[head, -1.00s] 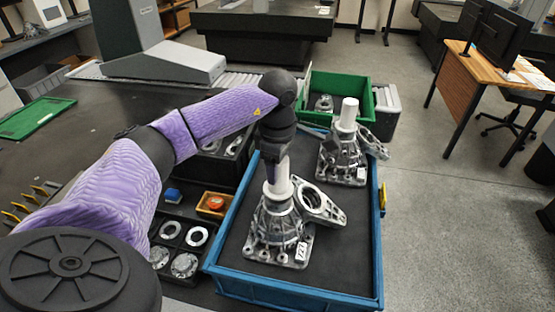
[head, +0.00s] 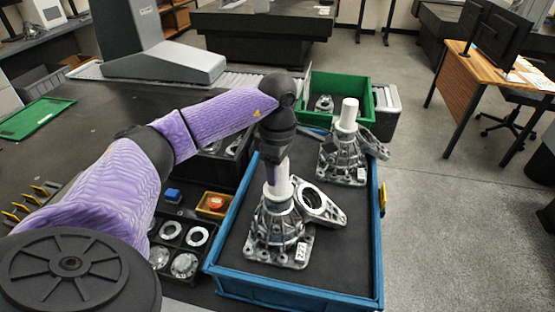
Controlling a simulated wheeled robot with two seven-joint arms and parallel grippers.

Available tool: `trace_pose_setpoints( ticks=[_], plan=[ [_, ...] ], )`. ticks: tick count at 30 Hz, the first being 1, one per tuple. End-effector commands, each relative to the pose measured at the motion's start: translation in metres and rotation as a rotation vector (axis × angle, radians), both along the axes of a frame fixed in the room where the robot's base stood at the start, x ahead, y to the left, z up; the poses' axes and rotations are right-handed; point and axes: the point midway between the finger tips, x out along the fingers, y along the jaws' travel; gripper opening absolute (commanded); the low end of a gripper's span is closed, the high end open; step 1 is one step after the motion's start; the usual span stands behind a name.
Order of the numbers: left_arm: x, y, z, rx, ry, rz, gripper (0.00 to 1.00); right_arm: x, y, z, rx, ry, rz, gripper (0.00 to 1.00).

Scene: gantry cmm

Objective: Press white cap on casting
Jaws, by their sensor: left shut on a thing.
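A metal casting (head: 276,232) with a flanged base and a number tag stands upright in the front of the blue tray (head: 262,289). A white cap (head: 280,186) sits at the top of this casting, upright. My left gripper (head: 275,172) comes down from above and is shut on the white cap; its fingers are small and partly hidden by the wrist. A second casting (head: 341,160) with a white cap (head: 348,113) on top stands behind it in the same tray. My right gripper is not in view.
A green bin (head: 364,91) with a metal part stands behind the blue tray. Open floor lies to the right.

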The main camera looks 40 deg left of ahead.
Motion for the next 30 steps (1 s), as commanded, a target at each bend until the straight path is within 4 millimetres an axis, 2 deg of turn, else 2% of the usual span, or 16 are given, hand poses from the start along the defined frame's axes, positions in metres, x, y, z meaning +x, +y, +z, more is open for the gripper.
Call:
trace_pose_setpoints(
  ticks=[11, 12, 17, 18, 30],
  plan=[
    [0.0001, 0.0, -0.0003, 0.0, 0.0, 0.0, 0.04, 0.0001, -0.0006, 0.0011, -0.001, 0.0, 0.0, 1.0],
    [0.0001, 0.0, -0.0003, 0.0, 0.0, 0.0, 0.64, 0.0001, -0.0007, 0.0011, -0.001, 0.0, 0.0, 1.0],
    [0.0001, 0.0, -0.0003, 0.0, 0.0, 0.0, 0.98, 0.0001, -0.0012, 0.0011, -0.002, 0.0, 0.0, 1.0],
    [0.0001, 0.0, -0.0003, 0.0, 0.0, 0.0, 1.0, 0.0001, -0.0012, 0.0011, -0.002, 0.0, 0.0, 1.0],
    [0.0001, 0.0, 0.0023, 0.0, 0.0, 0.0, 1.0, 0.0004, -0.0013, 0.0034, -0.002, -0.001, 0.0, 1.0]
  ],
)
